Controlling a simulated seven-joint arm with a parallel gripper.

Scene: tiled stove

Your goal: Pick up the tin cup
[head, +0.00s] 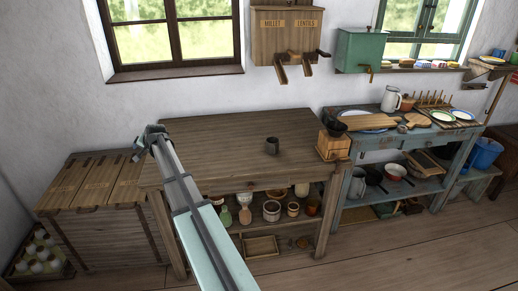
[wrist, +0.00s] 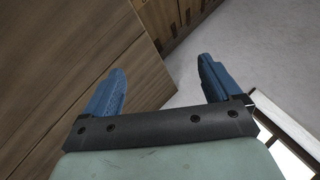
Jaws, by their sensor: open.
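The tin cup (head: 272,145) is a small dark grey cup standing upright on the brown wooden table (head: 225,135), right of the middle of its top. My gripper (head: 142,145) is at the left end of the table in the head view, well to the left of the cup and apart from it. In the wrist view my gripper (wrist: 160,85) shows two blue fingers spread wide with nothing between them. The cup is not in the wrist view.
A wooden grinder (head: 333,143) stands at the table's right edge. Labelled wooden bins (head: 92,182) are to the left. Wall dispensers (head: 285,35) hang behind the table. A blue-grey bench (head: 395,135) with kitchenware stands at the right. The tabletop around the cup is clear.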

